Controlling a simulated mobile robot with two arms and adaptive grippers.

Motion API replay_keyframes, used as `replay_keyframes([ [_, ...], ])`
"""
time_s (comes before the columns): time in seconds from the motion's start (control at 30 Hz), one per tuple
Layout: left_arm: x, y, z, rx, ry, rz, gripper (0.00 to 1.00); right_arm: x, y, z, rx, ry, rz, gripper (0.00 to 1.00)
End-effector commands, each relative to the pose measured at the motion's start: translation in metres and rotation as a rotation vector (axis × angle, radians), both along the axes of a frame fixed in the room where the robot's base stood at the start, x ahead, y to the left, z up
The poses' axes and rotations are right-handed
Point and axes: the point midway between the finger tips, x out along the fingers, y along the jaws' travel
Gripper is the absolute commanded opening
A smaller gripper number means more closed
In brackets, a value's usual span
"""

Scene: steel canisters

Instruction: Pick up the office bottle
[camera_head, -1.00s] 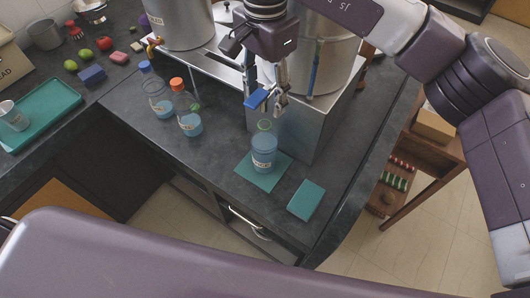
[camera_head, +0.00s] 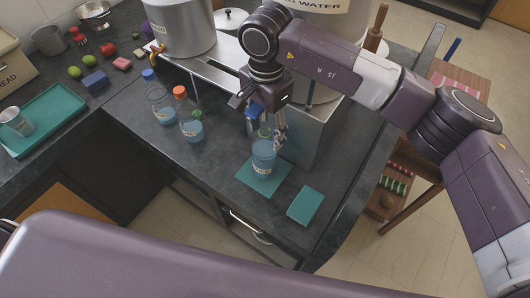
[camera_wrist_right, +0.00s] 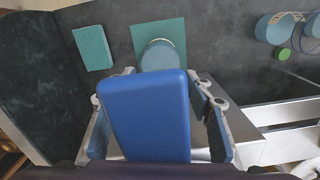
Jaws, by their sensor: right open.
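A clear bottle (camera_head: 263,158) with blue liquid and a pale label stands upright on a green mat (camera_head: 279,182); the label is too small to read. Its body also shows in the right wrist view (camera_wrist_right: 160,55), partly hidden. My right gripper (camera_head: 266,126) is open just above it, with its fingers around the neck area in the head view; contact cannot be told. A large blue rounded piece (camera_wrist_right: 145,115) fills the middle of the wrist view; whether it is part of the gripper is unclear. My left gripper is not in view.
Two bottles, one blue-capped (camera_head: 160,104) and one orange-capped (camera_head: 190,125), stand to the left. A teal block (camera_head: 305,203) lies near the front edge. A metal stand (camera_head: 318,140) with large steel canisters (camera_head: 180,25) rises behind. A green tray (camera_head: 45,118) is far left.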

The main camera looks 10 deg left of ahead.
Motion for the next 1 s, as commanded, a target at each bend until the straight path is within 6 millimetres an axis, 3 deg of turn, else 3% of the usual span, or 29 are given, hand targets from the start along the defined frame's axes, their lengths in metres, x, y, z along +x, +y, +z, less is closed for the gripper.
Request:
replay_keyframes([
  [0.1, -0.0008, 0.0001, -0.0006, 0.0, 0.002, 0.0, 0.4, 0.0002, -0.0002, -0.0002, 0.0, 0.0, -0.001, 0.46],
  [0.53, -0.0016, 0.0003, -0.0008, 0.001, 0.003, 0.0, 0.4, 0.0002, -0.0001, -0.0003, 0.0, 0.0, -0.001, 0.0],
  [1.0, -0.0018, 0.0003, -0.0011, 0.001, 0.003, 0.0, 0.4, -0.0006, -0.0003, -0.002, -0.002, 0.002, -0.001, 0.0],
])
